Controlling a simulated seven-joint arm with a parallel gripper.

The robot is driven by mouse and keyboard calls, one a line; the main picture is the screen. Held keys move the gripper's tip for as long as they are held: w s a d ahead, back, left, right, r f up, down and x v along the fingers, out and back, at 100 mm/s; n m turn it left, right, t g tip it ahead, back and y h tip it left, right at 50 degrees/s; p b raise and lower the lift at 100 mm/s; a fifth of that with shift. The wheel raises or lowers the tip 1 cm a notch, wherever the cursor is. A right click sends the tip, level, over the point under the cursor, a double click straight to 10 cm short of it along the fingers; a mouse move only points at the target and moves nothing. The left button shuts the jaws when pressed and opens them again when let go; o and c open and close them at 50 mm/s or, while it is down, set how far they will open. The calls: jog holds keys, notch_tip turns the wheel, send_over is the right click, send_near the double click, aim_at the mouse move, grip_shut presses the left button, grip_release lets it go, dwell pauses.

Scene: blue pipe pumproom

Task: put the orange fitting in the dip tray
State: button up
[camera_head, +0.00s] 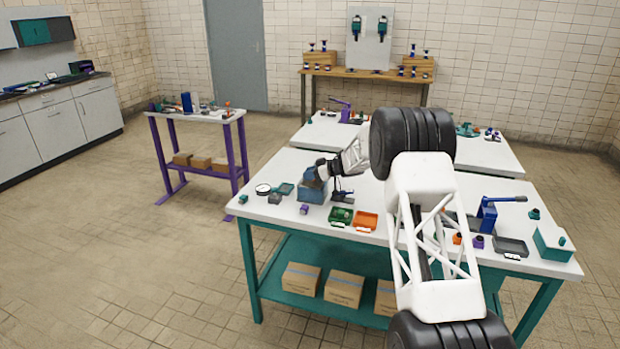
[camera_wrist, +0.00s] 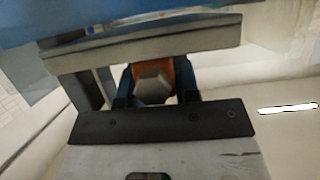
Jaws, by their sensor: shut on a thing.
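My gripper (camera_head: 318,172) is above the left part of the near white table, close over a blue box-shaped fixture (camera_head: 312,192). In the wrist view my gripper (camera_wrist: 156,92) is shut on an orange fitting (camera_wrist: 183,74) with a grey hexagonal end facing the camera. The fitting is hidden by the gripper in the head view. A blue body with a grey edge (camera_wrist: 150,45) lies just beyond the fingers; I cannot tell if they touch. A dark grey shallow tray (camera_head: 511,247) with a white label lies at the right of the table and looks empty; I cannot tell if it is the dip tray.
A green bin (camera_head: 341,215) and an orange bin (camera_head: 365,221) stand at the table's front edge. A round gauge (camera_head: 263,189) lies left of the blue fixture. A blue lever press (camera_head: 488,216) and a teal box (camera_head: 553,244) stand at the right. My arm hides the table's middle.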

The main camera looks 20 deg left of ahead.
jog(key=shift+f, duration=0.7)
jog(key=shift+f, duration=0.2)
jog(key=o, duration=0.7)
jog(key=shift+r, duration=0.2)
jog(key=v, duration=1.2)
